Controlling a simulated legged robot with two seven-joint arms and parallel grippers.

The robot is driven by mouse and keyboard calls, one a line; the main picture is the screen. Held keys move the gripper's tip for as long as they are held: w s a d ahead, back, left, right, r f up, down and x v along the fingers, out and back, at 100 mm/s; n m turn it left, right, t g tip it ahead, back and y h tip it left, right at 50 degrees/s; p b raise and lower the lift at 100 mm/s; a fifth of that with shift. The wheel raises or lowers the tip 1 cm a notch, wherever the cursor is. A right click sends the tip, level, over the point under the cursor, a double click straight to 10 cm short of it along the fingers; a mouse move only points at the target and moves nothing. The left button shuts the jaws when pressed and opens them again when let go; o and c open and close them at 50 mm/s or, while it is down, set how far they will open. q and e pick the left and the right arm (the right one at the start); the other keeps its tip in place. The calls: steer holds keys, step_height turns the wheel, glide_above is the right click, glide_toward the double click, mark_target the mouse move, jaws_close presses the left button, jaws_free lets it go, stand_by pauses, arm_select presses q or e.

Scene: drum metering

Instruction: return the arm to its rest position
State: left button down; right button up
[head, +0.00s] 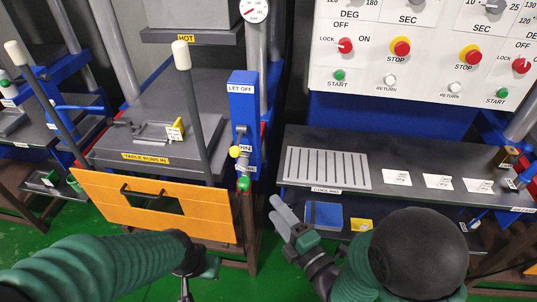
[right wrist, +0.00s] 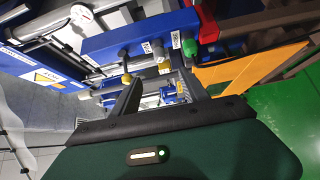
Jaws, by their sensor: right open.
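My right gripper (head: 280,212) is in front of the gap between the orange-fronted press and the grey bench on the right. Its jaws are open, and nothing shows between them. In the right wrist view its two dark fingers (right wrist: 163,92) stand apart, with the press's blue post behind them. My left arm comes in along the bottom left. My left gripper (head: 192,270) is below the orange panel, small and partly hidden by the arm, so its jaws cannot be read.
The press has an orange front panel (head: 150,205), a white-tipped lever (head: 190,110) and a blue post (head: 243,115) marked LET OFF. The bench (head: 410,155) holds a slotted grey plate (head: 327,168) and several white cards. A control panel (head: 420,50) stands behind it. Green floor shows below.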

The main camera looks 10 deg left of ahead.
steer(key=s+d+f+m+g+h, duration=0.1)
steer(key=d+f+m+g+h, duration=0.3)
steer(key=d+m, duration=0.5)
steer(key=s+d+f+m+g+h, duration=0.1)
steer(key=d+f+m+g+h, duration=0.1)
steer(key=d+f+m+h, duration=0.55)
steer(key=s+d+r+m+g, duration=0.1)
steer(key=s+d+m+g, duration=0.45)
steer(key=s+m, duration=0.3)
steer(key=w+p+v, duration=0.1)
steer(key=p+v, duration=1.1)
steer(key=shift+d+r, duration=0.4)
steer(key=shift+r, duration=0.05)
steer(key=shift+s, duration=0.15)
